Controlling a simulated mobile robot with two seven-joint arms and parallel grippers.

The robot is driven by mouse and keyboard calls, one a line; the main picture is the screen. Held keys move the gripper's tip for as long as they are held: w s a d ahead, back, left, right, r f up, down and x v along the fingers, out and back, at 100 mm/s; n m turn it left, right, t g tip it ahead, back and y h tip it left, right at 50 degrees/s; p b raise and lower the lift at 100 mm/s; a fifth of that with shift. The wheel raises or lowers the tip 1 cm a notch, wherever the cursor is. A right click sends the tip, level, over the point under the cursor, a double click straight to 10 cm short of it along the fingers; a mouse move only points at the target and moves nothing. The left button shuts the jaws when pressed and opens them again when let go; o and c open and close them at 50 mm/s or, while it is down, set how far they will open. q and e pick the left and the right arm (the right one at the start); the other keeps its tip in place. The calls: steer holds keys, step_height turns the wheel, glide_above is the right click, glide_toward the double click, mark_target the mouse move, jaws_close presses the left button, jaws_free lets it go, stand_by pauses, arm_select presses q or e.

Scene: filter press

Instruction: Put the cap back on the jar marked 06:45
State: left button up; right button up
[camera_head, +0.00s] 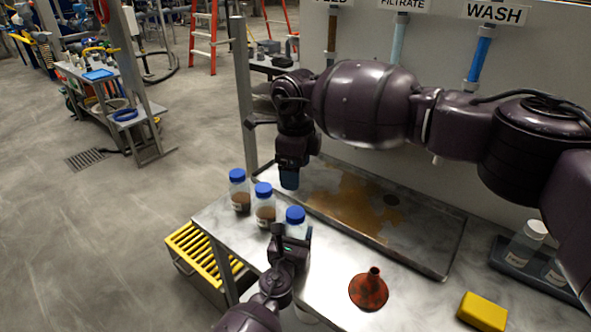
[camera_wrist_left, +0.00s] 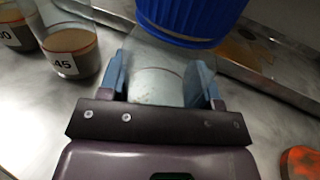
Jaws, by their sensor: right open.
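Three clear jars with blue caps stand in a row on the steel table. The left jar (camera_head: 240,198) and middle jar (camera_head: 265,212) hold brown matter. A jar whose label ends in "45" (camera_wrist_left: 72,55) stands left in the left wrist view, its top out of frame. My left gripper (camera_wrist_left: 163,85) has its fingers against both sides of the third, clear jar (camera_wrist_left: 158,68); its label is hidden. The blue cap (camera_wrist_left: 190,12) shows over that jar, also in the head view (camera_head: 295,214). My right gripper (camera_head: 289,180) is open, pointing down above and behind the jars.
A stained steel tray (camera_head: 440,255) lies behind the jars. A red funnel (camera_head: 368,291) and a yellow block (camera_head: 483,311) are on the table to the right. A dark tray (camera_head: 510,265) with a white-capped jar (camera_head: 527,240) stands far right. A yellow slatted crate (camera_head: 200,255) is beside the table.

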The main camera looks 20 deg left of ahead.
arm_select(q)
steer(key=o, duration=0.6)
steer(key=shift+c, duration=0.2)
steer(key=shift+s, duration=0.1)
steer(key=shift+s, duration=0.6)
steer(key=s, duration=0.9)
steer(key=shift+s+d, duration=0.2)
steer(key=shift+d, duration=0.05)
steer(key=shift+s, duration=0.1)
